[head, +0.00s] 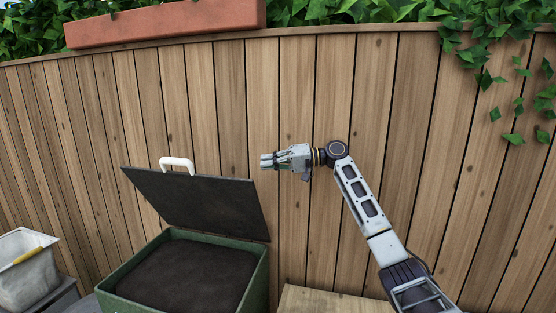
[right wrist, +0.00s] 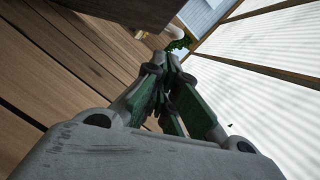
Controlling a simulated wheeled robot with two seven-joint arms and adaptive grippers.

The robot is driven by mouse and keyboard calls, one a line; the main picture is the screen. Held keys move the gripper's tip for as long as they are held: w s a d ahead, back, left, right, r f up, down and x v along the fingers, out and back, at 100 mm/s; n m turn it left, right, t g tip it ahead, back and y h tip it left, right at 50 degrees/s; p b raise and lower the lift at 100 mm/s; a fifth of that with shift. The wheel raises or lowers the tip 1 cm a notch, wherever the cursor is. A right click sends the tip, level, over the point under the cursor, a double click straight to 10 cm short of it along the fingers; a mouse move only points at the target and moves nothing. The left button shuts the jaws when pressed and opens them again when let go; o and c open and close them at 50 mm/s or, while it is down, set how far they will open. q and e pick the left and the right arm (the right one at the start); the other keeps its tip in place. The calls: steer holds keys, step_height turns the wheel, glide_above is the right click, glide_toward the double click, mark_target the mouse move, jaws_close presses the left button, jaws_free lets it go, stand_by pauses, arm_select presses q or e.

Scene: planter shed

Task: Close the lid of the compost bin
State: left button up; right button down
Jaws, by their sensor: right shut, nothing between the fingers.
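The compost bin (head: 258,281) is a green box filled with dark soil, low in the middle left of the head view. Its dark lid (head: 205,203) stands open, tilted up at the back, with a white handle (head: 177,163) on its top edge. In the head view my right gripper (head: 264,161) is shut and empty, pointing left, above the lid's right end and apart from it. In the right wrist view the gripper's green-padded fingers (right wrist: 167,100) are together. A dark panel at the top, perhaps the lid, shows beyond them. My left gripper is not in view.
A wooden fence (head: 300,110) runs close behind the bin and the arm. A grey tub (head: 25,270) with a yellow-handled tool stands at left. A wooden surface (head: 330,301) lies right of the bin. A terracotta planter (head: 165,22) sits above the fence.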

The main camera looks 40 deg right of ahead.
steer(key=shift+w+a+f+p, duration=0.1)
steer(key=shift+a+f+p, duration=0.25)
steer(key=shift+a, duration=0.65)
steer(key=shift+a+f+p, duration=0.2)
steer(key=shift+a+f, duration=0.2)
steer(key=shift+a, duration=0.55)
steer(key=shift+w+a+f+p, duration=0.1)
steer(key=shift+a+f+p, duration=0.25)
steer(key=shift+a, duration=0.65)
steer(key=shift+a+f, duration=0.1)
steer(key=shift+f, duration=0.1)
